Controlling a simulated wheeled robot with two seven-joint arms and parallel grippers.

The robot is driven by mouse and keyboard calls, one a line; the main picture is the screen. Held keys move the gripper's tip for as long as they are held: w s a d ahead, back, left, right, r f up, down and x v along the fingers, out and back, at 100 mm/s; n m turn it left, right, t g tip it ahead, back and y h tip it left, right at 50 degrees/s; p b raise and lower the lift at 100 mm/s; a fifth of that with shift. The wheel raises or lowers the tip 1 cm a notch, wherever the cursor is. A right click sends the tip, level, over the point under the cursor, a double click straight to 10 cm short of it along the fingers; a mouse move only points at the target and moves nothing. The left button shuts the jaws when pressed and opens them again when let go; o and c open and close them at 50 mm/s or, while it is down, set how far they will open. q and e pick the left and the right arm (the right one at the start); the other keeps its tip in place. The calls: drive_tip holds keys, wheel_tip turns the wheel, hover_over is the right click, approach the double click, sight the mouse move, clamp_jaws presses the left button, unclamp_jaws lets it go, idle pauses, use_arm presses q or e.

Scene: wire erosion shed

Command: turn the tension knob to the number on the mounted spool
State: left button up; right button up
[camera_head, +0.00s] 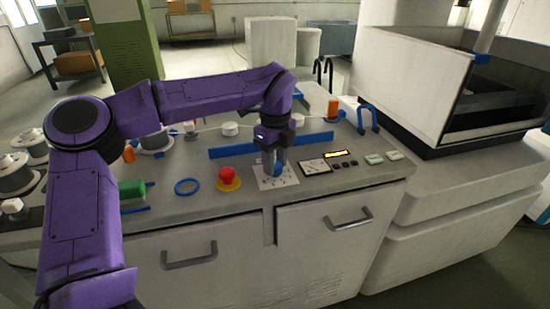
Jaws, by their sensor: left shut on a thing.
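The tension knob (278,172) is blue and stands on a white square dial plate (288,179) on the bench top. My left gripper (273,170) points down over the plate and is shut on the knob. The fingers hide most of the knob, and the dial's marks are too small to read. A grey-white spool (155,142) stands behind my arm on the bench. I cannot tell whether it is the mounted spool, and I can read no number on it. My right gripper is out of view.
A red stop button (227,176) on a yellow base and a blue ring (187,187) lie left of the dial. A meter (314,167) and a lit display (340,154) are on its right. A long blue bar (240,149) runs behind. More spools (16,175) stand at far left.

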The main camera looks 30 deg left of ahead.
use_arm(q)
drive_tip(key=m+p, duration=0.1)
drive_tip(key=m, duration=0.1)
drive_tip(key=m+p, duration=0.2)
drive_tip(key=m, duration=0.1)
drive_tip(key=shift+r+m, duration=0.25)
drive_tip(key=shift+m, duration=0.05)
drive_tip(key=m+p, duration=0.3)
drive_tip(key=m, duration=0.1)
drive_tip(key=shift+r, duration=0.1)
drive_tip(key=m+p, duration=0.5)
drive_tip(key=m, duration=0.1)
drive_tip(key=shift+m, duration=0.4)
drive_tip(key=m+p, duration=0.2)
drive_tip(key=m, duration=0.1)
drive_tip(key=shift+w+m+p, duration=0.1)
drive_tip(key=shift+m+p, duration=0.7)
drive_tip(key=shift+m, duration=0.1)
drive_tip(key=shift+f, duration=0.2)
drive_tip(key=o, duration=1.1)
drive_tip(key=shift+c, duration=0.2)
